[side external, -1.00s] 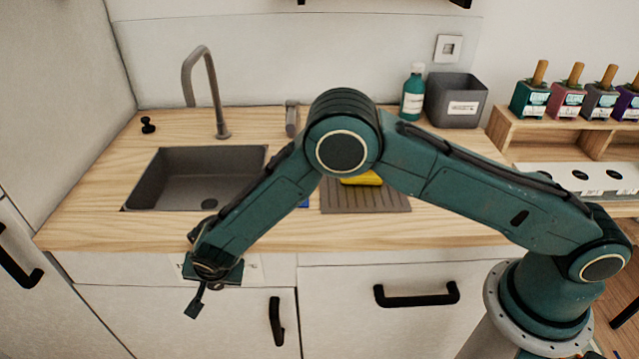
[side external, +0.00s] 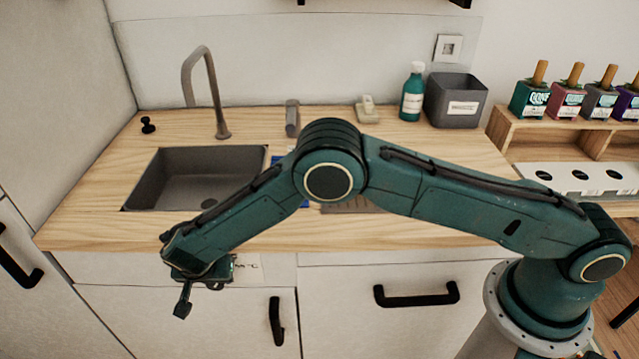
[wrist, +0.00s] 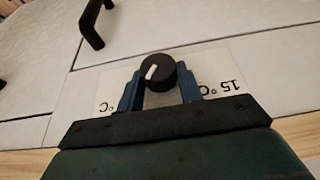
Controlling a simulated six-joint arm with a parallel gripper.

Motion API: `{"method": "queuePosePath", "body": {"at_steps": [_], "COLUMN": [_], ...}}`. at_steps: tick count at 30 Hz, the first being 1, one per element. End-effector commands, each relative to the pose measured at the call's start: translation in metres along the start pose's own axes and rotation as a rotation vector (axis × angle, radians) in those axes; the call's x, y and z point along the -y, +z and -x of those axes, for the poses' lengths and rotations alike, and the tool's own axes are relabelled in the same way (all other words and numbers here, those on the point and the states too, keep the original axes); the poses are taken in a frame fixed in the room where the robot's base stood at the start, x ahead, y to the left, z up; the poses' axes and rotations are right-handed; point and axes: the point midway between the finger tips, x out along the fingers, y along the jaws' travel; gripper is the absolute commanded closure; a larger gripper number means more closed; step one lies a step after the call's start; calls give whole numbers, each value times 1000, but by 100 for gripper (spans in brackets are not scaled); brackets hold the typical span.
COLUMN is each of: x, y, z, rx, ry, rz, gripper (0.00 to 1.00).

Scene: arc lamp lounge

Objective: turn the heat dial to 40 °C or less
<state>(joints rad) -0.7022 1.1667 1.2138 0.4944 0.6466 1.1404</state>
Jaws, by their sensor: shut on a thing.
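The heat dial (wrist: 157,72) is a round black knob with a white pointer mark. It sits on a pale scale plate (wrist: 222,78) on the cabinet front. In the wrist view the plate is upside down, with "15 °C" at the right and a partly covered "°C" at the left. The pointer mark slants toward the lower left in that view. My gripper (wrist: 159,86) has one blue finger on each side of the dial and is shut on it. In the side view the plate (side external: 248,268) shows partly, and my wrist hides the dial.
A black drawer handle (side external: 274,321) is right of and below my wrist, and another handle (side external: 416,294) is farther right. The wooden counter (side external: 90,225) with its grey sink (side external: 210,178) is above the dial. A soap bottle (side external: 412,92) and grey bin (side external: 455,100) stand at the back.

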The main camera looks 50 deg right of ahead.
Motion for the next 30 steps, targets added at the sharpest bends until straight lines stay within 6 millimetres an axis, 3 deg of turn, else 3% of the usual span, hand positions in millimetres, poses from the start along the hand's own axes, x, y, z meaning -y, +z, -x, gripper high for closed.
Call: {"method": "queuePosePath", "body": {"at_steps": [15, 28, 29, 30], "x": [4, 3, 3, 3], "y": [-3, -2, -2, -2], "z": [-1, 0, 0, 0], "rx": [1, 6, 6, 7], "ry": [135, 152, 152, 152], "rz": [53, 58, 58, 58], "gripper": [87, 87, 58, 50]}}
